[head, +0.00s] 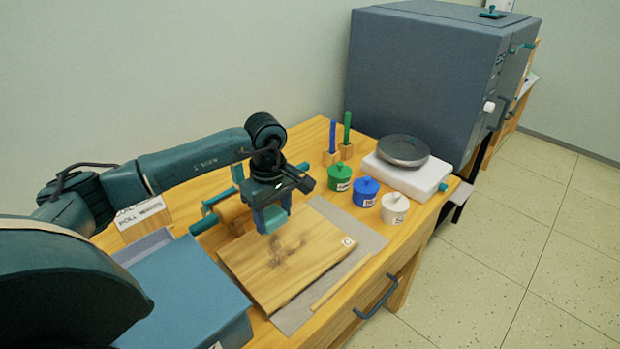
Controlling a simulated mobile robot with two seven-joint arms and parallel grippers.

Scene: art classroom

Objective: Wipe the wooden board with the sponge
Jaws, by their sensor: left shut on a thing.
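The wooden board (305,277) lies on a grey mat (372,238) on the wooden table, with a dark smudge near its middle. My left gripper (272,205) points down at the board's far left edge and is shut on a light blue block, which looks like the sponge (270,219). Whether the sponge touches the board I cannot tell. My right gripper is not in view.
Green (340,178), blue (365,191) and white (394,208) lidded pots stand right of the mat, near a white scale (431,175). A wooden roller (232,212) is behind the gripper. A blue box (185,300) is at the front left. A wooden stick (338,283) lies along the mat's near edge.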

